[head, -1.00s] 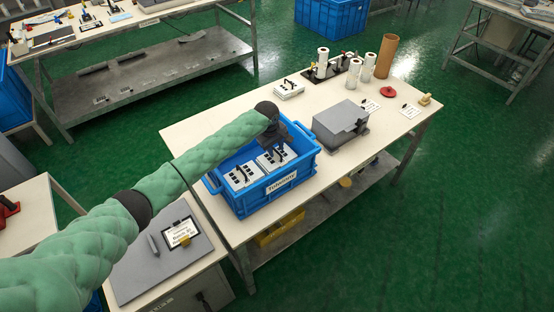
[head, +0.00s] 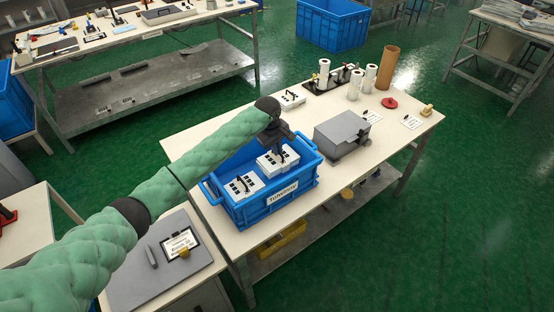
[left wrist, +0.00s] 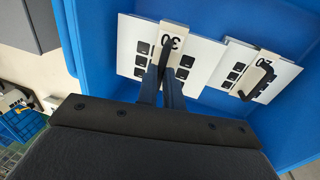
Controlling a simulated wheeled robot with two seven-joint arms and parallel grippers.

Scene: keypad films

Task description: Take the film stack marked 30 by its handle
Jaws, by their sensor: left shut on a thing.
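The white film stack marked 30 (head: 270,168) is over the right part of the blue crate (head: 235,213), and it sits higher than the other stack. In the left wrist view the 30 on its block (left wrist: 172,39) is readable, upside down. My left gripper (head: 280,148) is shut on the dark handle of this stack, with the fingers (left wrist: 167,88) pointing down at it. The fingers hide part of the handle. The film stack marked 20 (head: 242,188) lies in the left part of the crate, its own handle free. My right gripper is out of view.
A grey box (head: 341,137) stands just right of the crate. Behind are another white stack (head: 289,100), white rolls (head: 370,78), a brown tube (head: 388,66) and a red disc (head: 389,103).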

